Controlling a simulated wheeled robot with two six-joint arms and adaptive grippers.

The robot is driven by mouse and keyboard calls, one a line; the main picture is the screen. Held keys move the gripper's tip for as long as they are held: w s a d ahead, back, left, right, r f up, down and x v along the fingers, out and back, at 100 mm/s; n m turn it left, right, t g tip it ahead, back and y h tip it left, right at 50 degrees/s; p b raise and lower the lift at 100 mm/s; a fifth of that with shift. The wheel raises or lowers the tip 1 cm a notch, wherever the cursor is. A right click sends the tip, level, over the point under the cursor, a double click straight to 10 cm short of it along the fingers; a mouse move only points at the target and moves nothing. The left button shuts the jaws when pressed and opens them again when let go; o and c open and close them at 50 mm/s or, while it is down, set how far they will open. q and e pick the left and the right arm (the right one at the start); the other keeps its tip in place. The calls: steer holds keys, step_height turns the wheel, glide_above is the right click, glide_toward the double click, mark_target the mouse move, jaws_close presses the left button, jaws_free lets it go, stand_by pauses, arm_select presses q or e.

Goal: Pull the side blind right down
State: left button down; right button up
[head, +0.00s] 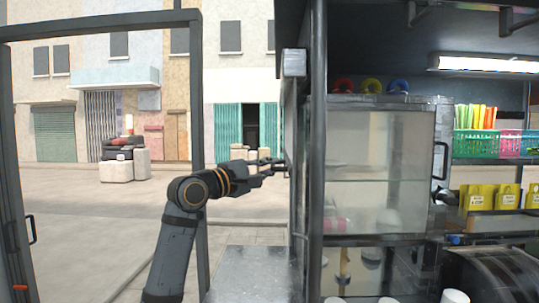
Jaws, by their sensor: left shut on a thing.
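The side blind (291,115) hangs at the stall's left side, below a grey roller housing (294,62) under the roof. I see it almost edge-on, so its face is mostly hidden. My left gripper (279,167) reaches in from the lower left, with its fingers pointing right at the stall's side. It is shut at the blind's lower edge, about halfway down the opening; the exact grip is too small to make out. My right gripper is not in view.
A dark post (317,150) stands just right of the blind, beside a glass-fronted cabinet (365,165). Another dark frame post (201,130) stands left of my gripper. A metal counter (250,272) lies below. Shelves with a green basket (476,143) are at right.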

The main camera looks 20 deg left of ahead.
arm_select(q)
step_height(320, 180, down, 10)
steer(key=b, duration=0.4)
steer(key=shift+f, duration=0.2)
steer(key=c, duration=1.8)
jaws_free()
steer(key=o, duration=0.4)
steer(key=shift+r, duration=0.1)
